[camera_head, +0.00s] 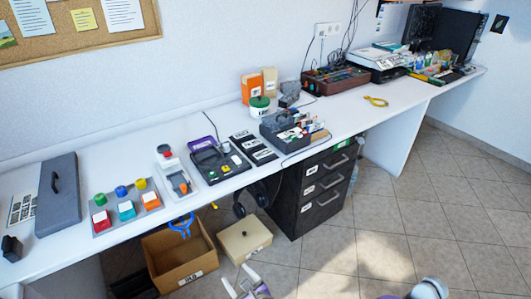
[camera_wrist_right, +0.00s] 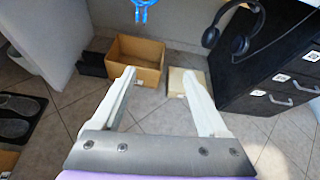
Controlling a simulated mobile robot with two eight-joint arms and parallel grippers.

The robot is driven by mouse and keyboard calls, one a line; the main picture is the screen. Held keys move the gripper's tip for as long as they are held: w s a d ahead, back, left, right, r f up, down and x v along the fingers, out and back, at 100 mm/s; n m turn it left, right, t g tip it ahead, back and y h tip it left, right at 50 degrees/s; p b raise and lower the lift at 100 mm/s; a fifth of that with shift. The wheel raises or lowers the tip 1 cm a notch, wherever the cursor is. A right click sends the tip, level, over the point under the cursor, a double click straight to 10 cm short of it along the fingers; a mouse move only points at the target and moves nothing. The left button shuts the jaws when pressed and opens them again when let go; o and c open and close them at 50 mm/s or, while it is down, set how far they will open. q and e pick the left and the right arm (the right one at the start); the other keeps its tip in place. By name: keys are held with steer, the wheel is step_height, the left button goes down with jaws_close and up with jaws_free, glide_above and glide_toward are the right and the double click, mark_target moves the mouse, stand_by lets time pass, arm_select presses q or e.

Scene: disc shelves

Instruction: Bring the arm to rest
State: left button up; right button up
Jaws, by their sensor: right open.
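My right gripper (camera_head: 240,276) shows at the bottom of the head view, below the bench edge and above the tiled floor. In the right wrist view (camera_wrist_right: 158,75) its two pale fingers are spread apart with nothing between them. Beyond the fingers are an open cardboard box (camera_head: 180,260) and a closed beige box (camera_head: 244,239), both under the bench front. A rounded grey-white part of my own arm shows at the lower right of the head view. My left gripper is not in view.
The white bench (camera_head: 345,117) runs along the wall, crowded with devices and a block panel (camera_head: 125,208). A black drawer cabinet (camera_head: 318,190) stands below it. Black headphones (camera_wrist_right: 234,30) and a blue item (camera_head: 182,226) hang at the bench edge. Floor to the right is clear.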

steer(key=s+d+r+n+g+h+p, duration=0.1)
steer(key=s+d+r+n+h+p, duration=0.15)
steer(key=d+r+n+p, duration=0.5)
steer(key=s+d+r+n+g+h+p, duration=0.1)
steer(key=s+d+r+n+p, duration=0.15)
steer(key=d+r+n, duration=0.55)
arm_select(q)
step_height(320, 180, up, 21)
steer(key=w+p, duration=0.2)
steer(key=p, duration=0.5)
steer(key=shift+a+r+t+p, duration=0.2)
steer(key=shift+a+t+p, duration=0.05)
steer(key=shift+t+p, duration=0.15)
arm_select(e)
steer(key=s+d+r+n+g+h, duration=0.3)
steer(key=s+d+r+n, duration=0.7)
steer(key=s+r+n, duration=0.2)
steer(key=shift+s+r+h, duration=0.35)
steer(key=shift+s+r, duration=0.15)
steer(key=shift+r, duration=0.35)
